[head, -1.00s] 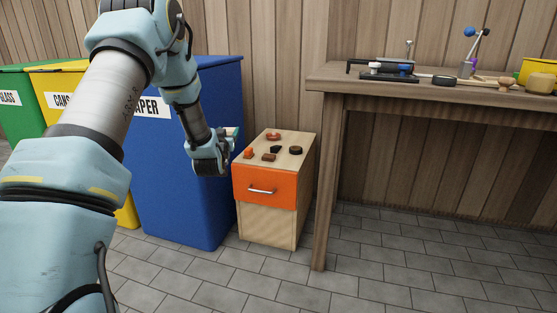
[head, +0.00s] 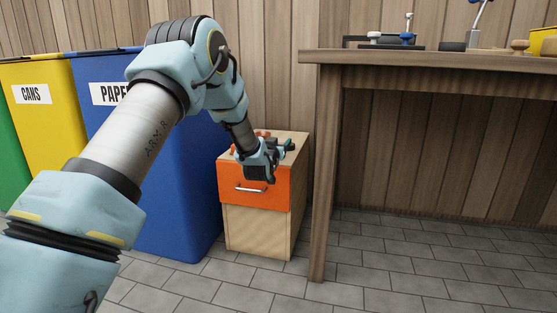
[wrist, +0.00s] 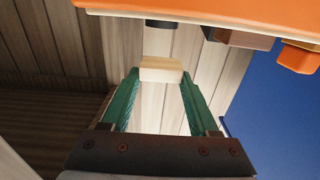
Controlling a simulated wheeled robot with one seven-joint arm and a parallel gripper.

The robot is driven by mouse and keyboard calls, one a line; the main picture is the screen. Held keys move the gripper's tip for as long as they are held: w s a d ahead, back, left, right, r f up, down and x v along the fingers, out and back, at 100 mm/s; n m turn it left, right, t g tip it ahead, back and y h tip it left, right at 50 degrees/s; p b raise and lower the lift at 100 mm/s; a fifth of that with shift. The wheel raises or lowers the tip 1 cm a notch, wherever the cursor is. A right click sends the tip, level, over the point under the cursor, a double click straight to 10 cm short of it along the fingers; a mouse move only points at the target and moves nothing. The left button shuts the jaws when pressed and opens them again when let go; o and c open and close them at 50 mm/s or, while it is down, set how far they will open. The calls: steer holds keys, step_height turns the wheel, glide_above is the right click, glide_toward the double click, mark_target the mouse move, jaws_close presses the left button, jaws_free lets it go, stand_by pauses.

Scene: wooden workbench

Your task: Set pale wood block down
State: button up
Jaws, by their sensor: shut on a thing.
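The pale wood block (wrist: 161,70) shows in the wrist view between the tips of my gripper's green fingers. My gripper (wrist: 160,84) is shut on it. In the head view my gripper (head: 287,147) is at the top of the small cabinet (head: 258,228), over its front right part. The block is hidden there behind my gripper. I cannot tell whether the block touches the cabinet top. The wrist view is upside down, with the cabinet's orange drawer front (wrist: 220,10) along its top edge.
The wrist view shows a dark round piece (wrist: 161,24), a brown block (wrist: 240,38) and an orange piece (wrist: 299,58) on the cabinet top. A blue paper bin (head: 180,190) stands left of the cabinet. A workbench (head: 430,60) stands right of it.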

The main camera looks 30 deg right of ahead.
steer(key=shift+f+b, duration=1)
steer(key=shift+f, duration=1.35)
